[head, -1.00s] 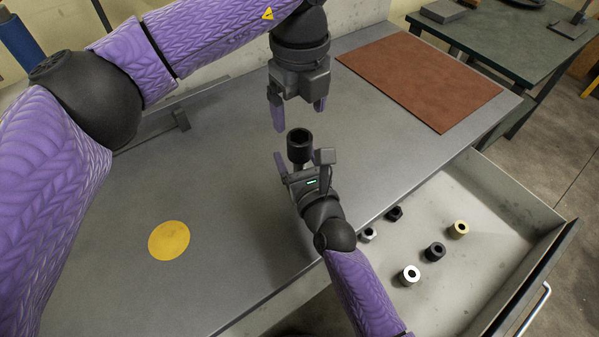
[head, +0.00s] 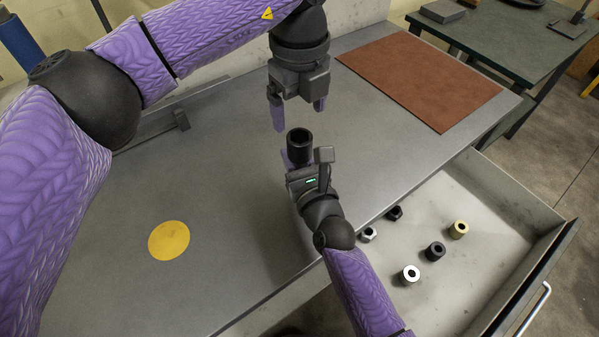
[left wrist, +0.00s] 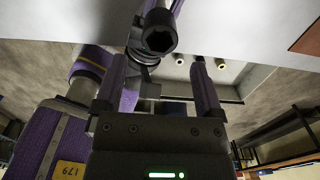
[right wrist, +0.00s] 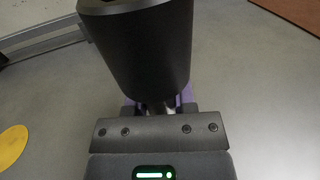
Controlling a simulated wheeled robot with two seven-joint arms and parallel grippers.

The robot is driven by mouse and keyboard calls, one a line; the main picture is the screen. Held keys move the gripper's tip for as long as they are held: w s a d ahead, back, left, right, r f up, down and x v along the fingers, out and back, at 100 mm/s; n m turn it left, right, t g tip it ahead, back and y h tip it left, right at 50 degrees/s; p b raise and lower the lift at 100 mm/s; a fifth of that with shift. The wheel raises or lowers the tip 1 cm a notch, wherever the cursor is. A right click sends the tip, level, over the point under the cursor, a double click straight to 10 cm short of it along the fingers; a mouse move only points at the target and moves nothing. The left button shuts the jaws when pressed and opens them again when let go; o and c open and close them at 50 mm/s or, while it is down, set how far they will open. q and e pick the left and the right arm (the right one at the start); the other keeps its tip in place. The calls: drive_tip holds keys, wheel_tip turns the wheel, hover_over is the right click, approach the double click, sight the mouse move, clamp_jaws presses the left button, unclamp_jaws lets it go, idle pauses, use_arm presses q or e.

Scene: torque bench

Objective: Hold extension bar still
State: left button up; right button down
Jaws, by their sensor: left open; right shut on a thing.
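A black cylindrical socket (head: 300,143) stands mouth up above my right gripper (head: 303,168), over the grey bench. In the right wrist view the socket (right wrist: 142,48) fills the upper middle, and a narrow shaft, the extension bar (right wrist: 158,107), shows below it between the fingers. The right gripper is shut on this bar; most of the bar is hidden. My left gripper (head: 298,107) points down above and beyond the socket, open and empty. In the left wrist view the socket's hexagonal mouth (left wrist: 159,38) faces the camera, apart from the open fingers.
An open drawer (head: 470,290) at right holds several loose sockets and nuts, including a brass one (head: 459,229) and a white one (head: 411,274). A yellow disc (head: 169,240) and a brown mat (head: 420,80) lie on the bench (head: 220,180). The bench's left part is mostly clear.

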sight(297, 137)
idle(0.8)
use_arm(q)
drive_tip(key=shift+o, duration=0.8)
drive_tip(key=m, duration=0.2)
drive_tip(key=m+h, duration=0.1)
drive_tip(key=m, duration=0.1)
drive_tip(key=shift+s+a+r, duration=0.2)
drive_tip(key=shift+s+r, duration=0.05)
drive_tip(key=s+a+r+m+t+h, duration=0.1)
drive_tip(key=a+r+m+t+h, duration=0.2)
drive_tip(key=m, duration=1.4)
drive_tip(key=shift+g, duration=0.7)
drive_tip(key=x, duration=1)
drive_tip(key=shift+f, duration=0.45)
